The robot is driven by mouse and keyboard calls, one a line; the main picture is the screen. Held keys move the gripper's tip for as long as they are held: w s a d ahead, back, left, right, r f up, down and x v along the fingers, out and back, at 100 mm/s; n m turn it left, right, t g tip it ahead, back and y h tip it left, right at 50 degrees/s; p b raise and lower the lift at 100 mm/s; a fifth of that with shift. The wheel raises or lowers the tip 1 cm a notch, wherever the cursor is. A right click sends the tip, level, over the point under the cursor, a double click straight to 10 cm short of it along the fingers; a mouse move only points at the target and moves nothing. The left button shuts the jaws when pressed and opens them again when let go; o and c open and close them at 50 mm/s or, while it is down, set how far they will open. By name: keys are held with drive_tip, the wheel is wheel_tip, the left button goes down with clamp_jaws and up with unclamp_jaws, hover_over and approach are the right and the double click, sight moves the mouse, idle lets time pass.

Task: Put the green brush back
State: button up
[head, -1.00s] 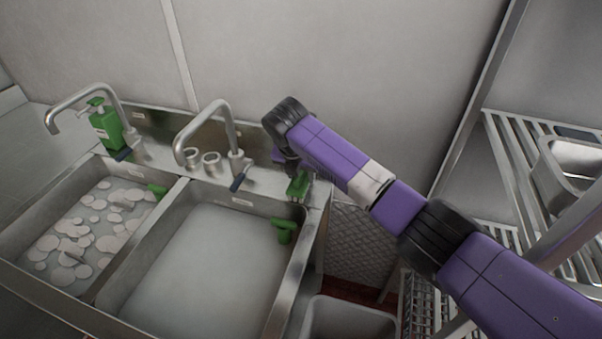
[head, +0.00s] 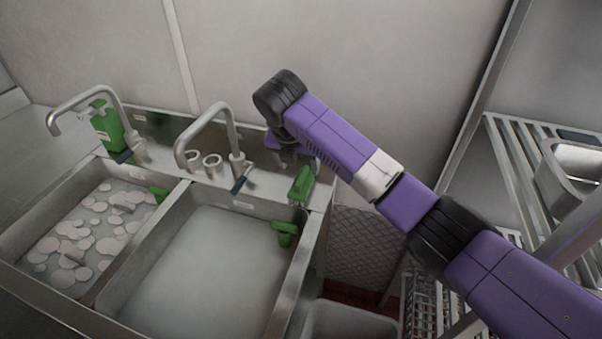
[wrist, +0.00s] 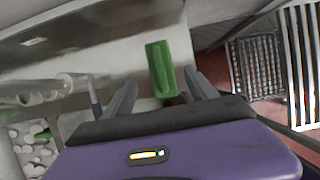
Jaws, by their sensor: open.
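The green brush (head: 302,185) lies on the steel ledge at the right back corner of the sink unit. In the wrist view the brush (wrist: 160,69) lies just beyond the fingertips, apart from them, with its near end close to the right finger. My gripper (wrist: 162,82) is open with nothing between its fingers. In the head view my gripper (head: 284,158) is just left of and above the brush, partly hidden under the wrist.
The right basin (head: 205,250) holds cloudy water, with a green fitting (head: 285,232) at its corner. Two taps (head: 215,125) and a green soap bottle (head: 108,130) stand behind. A wire rack is at right.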

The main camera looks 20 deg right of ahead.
drive_tip(key=shift+v, duration=2.3)
